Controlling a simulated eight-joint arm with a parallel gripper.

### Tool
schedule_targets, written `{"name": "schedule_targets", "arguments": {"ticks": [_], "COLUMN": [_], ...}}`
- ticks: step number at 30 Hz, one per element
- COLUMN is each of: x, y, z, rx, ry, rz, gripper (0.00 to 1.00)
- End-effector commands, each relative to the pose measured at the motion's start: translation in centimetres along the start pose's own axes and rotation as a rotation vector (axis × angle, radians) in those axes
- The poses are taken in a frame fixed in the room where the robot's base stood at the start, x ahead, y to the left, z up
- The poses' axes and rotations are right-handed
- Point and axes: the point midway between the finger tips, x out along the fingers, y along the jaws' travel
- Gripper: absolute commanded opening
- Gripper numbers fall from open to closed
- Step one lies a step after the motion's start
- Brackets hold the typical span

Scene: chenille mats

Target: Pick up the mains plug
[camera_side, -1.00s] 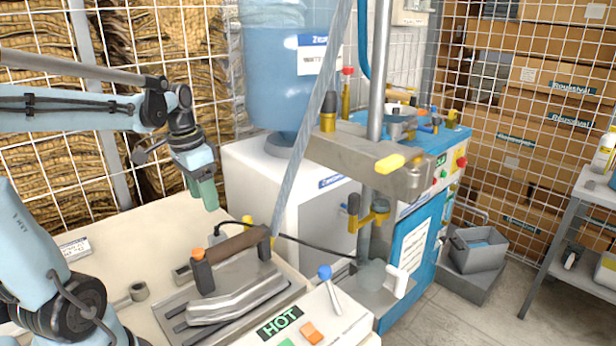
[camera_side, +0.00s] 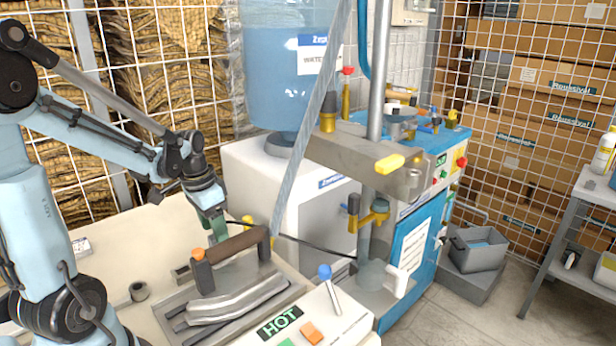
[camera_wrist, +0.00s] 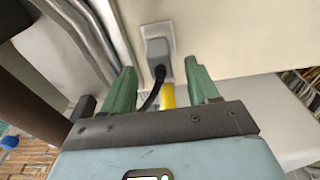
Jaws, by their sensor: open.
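The mains plug (camera_wrist: 157,48) is a grey block in the wrist view, against a pale square plate, with a black cable (camera_wrist: 150,98) running from its near end toward my gripper. My gripper (camera_wrist: 159,68) is open. Its two green fingers stand left and right of the plug's near end, with space between them and nothing gripped. In the side view my gripper (camera_side: 218,236) is low over the bench, behind a brown handle. The plug cannot be made out there; the handle and gripper cover that area.
The brown handle (camera_side: 232,246) of a metal press stands just in front of my gripper. A yellow piece (camera_wrist: 168,96) shows between the fingers. A white cabinet with a blue water bottle (camera_side: 285,75) and a grey-topped blue machine (camera_side: 415,250) stand to the right.

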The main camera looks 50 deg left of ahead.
Motion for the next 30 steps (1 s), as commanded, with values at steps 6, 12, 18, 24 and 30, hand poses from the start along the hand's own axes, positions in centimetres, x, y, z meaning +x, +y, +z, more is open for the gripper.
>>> {"name": "schedule_targets", "arguments": {"ticks": [6,12,18,24,30], "x": [2.6,3.6,3.7,3.7,3.7], "y": [0.0,0.0,0.0,0.0,0.0], "z": [-0.1,-0.1,-0.1,-0.1,-0.1], "rx": [0.0,-0.001,-0.001,-0.001,-0.001], "ry": [0.0,0.0,0.0,0.0,0.0], "rz": [-0.001,-0.002,-0.002,-0.002,-0.002], "gripper": [0.6,0.6,0.6,0.37,0.06]}}
